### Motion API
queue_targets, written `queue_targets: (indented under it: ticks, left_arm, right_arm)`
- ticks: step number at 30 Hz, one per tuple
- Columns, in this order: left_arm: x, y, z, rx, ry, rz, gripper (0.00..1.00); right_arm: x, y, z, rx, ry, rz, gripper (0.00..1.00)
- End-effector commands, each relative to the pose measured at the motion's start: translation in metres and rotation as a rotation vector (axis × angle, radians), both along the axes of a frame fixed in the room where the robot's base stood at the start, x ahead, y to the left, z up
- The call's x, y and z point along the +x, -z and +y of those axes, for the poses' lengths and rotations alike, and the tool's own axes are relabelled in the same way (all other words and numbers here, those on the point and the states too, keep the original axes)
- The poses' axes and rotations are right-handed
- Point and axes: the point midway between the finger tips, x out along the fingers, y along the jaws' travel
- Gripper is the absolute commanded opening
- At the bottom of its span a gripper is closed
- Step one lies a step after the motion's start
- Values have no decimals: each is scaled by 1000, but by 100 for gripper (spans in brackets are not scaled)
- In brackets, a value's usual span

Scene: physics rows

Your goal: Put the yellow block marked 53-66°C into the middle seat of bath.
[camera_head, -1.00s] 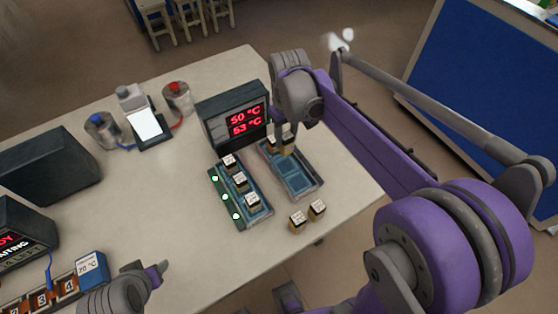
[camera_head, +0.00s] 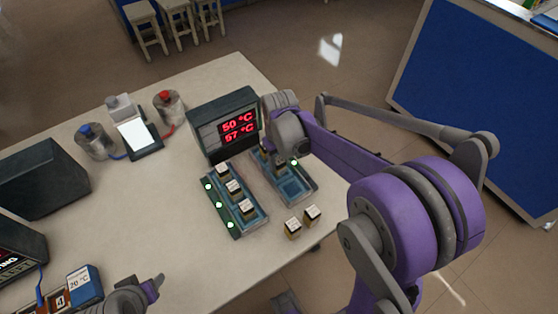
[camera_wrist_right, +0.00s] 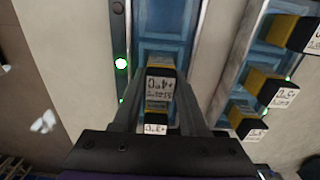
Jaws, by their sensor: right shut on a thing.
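My right gripper (camera_head: 281,168) is over the right-hand blue tray (camera_head: 307,184) in the head view, mostly behind its own wrist. In the right wrist view its fingers close on a yellow and black block (camera_wrist_right: 160,85) with a white label that I cannot read surely. The block is over or in the tray; I cannot tell whether it touches the seat. Another labelled block (camera_wrist_right: 156,128) is close by it, nearer the wrist. A bare blue seat (camera_head: 295,188) shows at the tray's front. My left gripper (camera_head: 152,287) is at the lower left, jaws unclear.
The left-hand tray (camera_head: 236,225) holds three labelled blocks and has green lights. Two loose blocks (camera_head: 302,221) stand on the table in front. A display (camera_head: 226,125) reads 50 °C and 57 °C behind the trays. Bottles stand further left.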

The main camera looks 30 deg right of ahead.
Motion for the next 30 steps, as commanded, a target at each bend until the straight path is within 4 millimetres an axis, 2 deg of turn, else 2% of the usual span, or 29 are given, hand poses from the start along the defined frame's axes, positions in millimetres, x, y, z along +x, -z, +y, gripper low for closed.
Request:
queue_targets:
  ticks: [1, 6, 17, 20, 30]
  left_arm:
    - [-1, 2, 0, 0, 0, 1, 55]
    - [0, 1, 0, 0, 0, 0, 55]
    - [1, -3, 0, 0, 0, -2, 55]
    - [1, -4, 0, 0, 0, -2, 55]
    - [3, -12, 0, 0, 0, -6, 55]
  right_arm:
    - [0, 2, 0, 0, 0, 0, 44]
    - [0, 1, 0, 0, 0, 0, 72]
    - [0, -5, 0, 0, 0, -1, 72]
    - [0, -17, 0, 0, 0, 0, 72]
    - [0, -89, 0, 0, 1, 0, 72]
